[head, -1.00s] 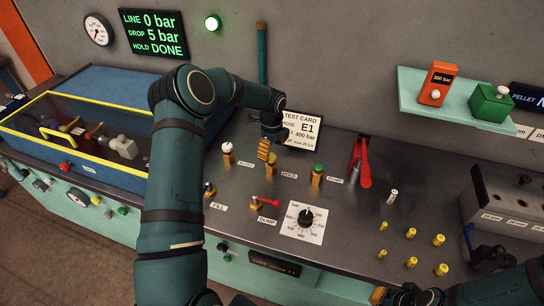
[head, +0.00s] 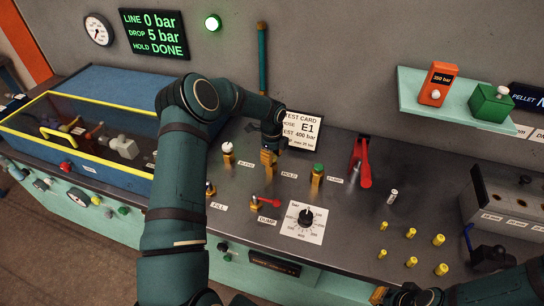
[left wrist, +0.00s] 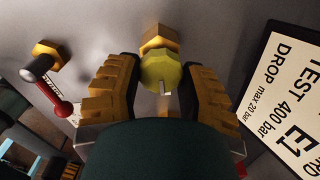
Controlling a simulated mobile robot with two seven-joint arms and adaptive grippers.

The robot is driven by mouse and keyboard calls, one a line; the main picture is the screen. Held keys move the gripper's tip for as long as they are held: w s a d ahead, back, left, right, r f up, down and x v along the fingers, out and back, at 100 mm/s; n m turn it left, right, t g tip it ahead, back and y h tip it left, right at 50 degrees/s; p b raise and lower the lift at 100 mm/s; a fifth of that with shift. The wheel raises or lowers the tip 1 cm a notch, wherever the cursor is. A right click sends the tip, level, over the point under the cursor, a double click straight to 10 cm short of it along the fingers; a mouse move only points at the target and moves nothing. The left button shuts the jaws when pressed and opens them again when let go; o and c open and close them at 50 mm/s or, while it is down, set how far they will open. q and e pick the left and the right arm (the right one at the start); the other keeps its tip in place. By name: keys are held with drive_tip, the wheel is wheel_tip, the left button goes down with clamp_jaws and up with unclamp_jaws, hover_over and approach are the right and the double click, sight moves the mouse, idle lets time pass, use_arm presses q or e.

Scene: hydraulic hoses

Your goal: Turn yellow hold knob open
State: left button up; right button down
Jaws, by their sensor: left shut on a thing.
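My left gripper (head: 268,158) is over the bench next to the HOLD label (head: 289,174). In the left wrist view, its two ribbed orange fingers (left wrist: 160,88) stand on either side of the yellow hold knob (left wrist: 161,71) and are shut on it. The knob has a pale pointer mark and sits on a brass fitting (left wrist: 160,38). In the head view the fingers hide most of the knob. Part of my right gripper (head: 380,295) shows at the bottom edge; its jaws cannot be made out.
A red dump lever (head: 266,202), a dial (head: 305,217) and a red pump handle (head: 361,165) are nearby. The test card (head: 303,130) stands close behind. The display (head: 154,33) reads HOLD DONE.

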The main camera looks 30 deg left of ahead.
use_arm(q)
drive_tip(key=n+b, duration=0.2)
drive_tip(key=n, duration=0.1)
drive_tip(key=shift+f, duration=0.15)
drive_tip(key=n+b, duration=0.2)
drive_tip(key=n, duration=0.3)
drive_tip(key=shift+w, duration=0.15)
drive_tip(key=n+b, duration=0.1)
drive_tip(key=n, duration=0.4)
drive_tip(key=shift+a, duration=0.1)
drive_tip(key=n+b, duration=0.1)
drive_tip(key=n, duration=0.3)
drive_tip(key=shift+n, duration=0.3)
idle(0.4)
drive_tip(key=o, duration=1.2)
drive_tip(key=shift+a, duration=0.1)
drive_tip(key=shift+r, duration=0.25)
